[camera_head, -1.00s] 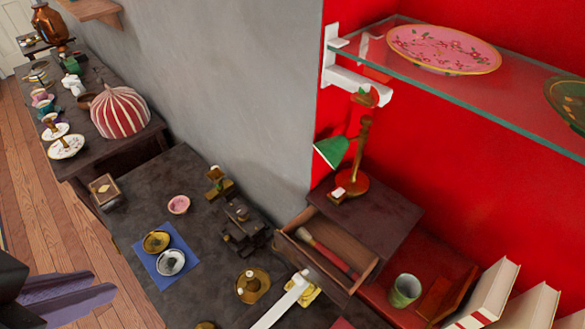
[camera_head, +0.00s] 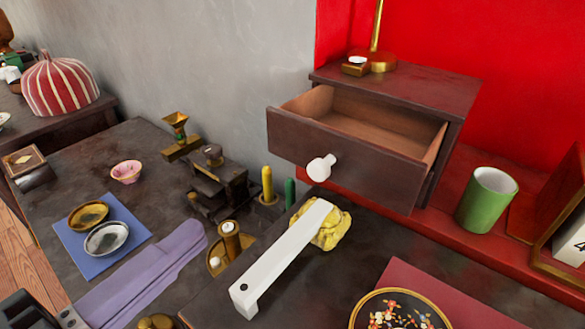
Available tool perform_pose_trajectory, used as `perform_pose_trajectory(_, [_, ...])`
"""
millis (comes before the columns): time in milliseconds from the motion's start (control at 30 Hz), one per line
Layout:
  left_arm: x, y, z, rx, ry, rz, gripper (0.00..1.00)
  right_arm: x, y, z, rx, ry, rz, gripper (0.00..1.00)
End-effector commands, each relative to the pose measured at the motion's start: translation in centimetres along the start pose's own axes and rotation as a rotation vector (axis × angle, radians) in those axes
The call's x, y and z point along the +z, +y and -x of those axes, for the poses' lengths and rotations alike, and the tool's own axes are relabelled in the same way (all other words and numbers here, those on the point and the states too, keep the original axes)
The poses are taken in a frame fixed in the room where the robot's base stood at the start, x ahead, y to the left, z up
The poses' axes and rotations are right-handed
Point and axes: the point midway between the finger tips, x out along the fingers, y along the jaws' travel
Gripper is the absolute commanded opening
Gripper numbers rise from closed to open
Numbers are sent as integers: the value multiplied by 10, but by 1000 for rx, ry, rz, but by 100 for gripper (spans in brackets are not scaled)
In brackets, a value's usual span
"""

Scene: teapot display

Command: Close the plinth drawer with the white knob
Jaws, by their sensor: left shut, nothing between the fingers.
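The plinth (camera_head: 455,88) is a dark brown box against the red wall. Its drawer (camera_head: 350,150) is pulled out toward me, with the bare wood inside showing. A white knob (camera_head: 321,167) sits on the drawer's front. The front panel hides part of the drawer floor. My left gripper (camera_head: 192,238) has purple fingers, shut together with nothing between them. It comes in from the lower left over the dark worktop, left of the drawer and apart from it. My right gripper is not in view.
A white bracket-like bar (camera_head: 285,258) and a yellow cloth (camera_head: 334,228) lie below the drawer. Green and yellow sticks (camera_head: 267,185) and brass pieces stand between my left gripper and the drawer. A green cup (camera_head: 487,200) stands at right. A brass lamp base (camera_head: 375,60) rests on the plinth.

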Motion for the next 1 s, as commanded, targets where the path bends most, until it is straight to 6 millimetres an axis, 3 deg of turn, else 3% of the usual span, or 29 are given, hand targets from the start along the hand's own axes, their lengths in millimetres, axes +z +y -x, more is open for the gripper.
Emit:
perform_pose_trajectory(33, [-4,19,0,-10,31,-26,0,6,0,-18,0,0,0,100])
perform_pose_trajectory(100, [-10,23,1,-23,62,-51,0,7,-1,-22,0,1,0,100])
perform_pose_trajectory(333, [-15,20,-12,-35,84,-69,0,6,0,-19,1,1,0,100])
perform_pose_trajectory(800, [-23,17,-107,-35,82,-67,0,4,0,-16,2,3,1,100])
perform_pose_trajectory(1000, [-25,17,-131,-33,81,-66,0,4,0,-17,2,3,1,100])
